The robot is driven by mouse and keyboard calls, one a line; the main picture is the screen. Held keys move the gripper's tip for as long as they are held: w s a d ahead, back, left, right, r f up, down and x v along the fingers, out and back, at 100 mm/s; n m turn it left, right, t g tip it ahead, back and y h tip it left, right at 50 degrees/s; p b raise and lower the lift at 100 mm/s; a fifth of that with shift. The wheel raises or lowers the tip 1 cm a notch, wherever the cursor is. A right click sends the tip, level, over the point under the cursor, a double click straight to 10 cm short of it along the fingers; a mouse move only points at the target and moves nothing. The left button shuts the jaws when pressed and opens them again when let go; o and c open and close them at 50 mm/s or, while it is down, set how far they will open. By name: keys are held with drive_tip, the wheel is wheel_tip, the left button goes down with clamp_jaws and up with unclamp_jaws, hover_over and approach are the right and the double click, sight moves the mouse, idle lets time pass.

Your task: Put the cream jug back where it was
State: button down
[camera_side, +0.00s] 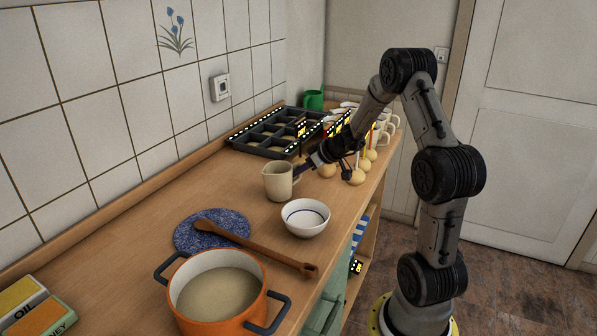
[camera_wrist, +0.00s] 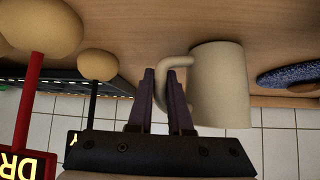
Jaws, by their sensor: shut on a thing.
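The cream jug (camera_side: 278,183) is upright at the middle of the wooden counter, behind the white bowl. I cannot tell for sure whether its base touches the wood. My gripper (camera_side: 299,171) reaches it from the right and is shut on its handle. In the wrist view the jug (camera_wrist: 222,85) is to the right of the fingers, and its handle curves between the dark fingertips of my gripper (camera_wrist: 160,75). Part of the handle is hidden by the fingers.
A white bowl (camera_side: 306,218) and a wooden spoon (camera_side: 255,246) across a blue mat (camera_side: 184,237) lie nearer the camera, beside an orange pot (camera_side: 260,306). A black compartment tray (camera_side: 243,150) stands behind. Round-topped items (camera_side: 357,177) and mugs (camera_side: 389,121) crowd the right.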

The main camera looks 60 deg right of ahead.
drive_tip(key=shift+r, duration=0.1)
drive_tip(key=c, duration=1.2)
unclamp_jaws()
drive_tip(key=shift+f, duration=0.2)
drive_tip(key=shift+c, duration=0.2)
drive_tip(key=o, duration=0.4)
drive_tip(key=shift+r, duration=0.15)
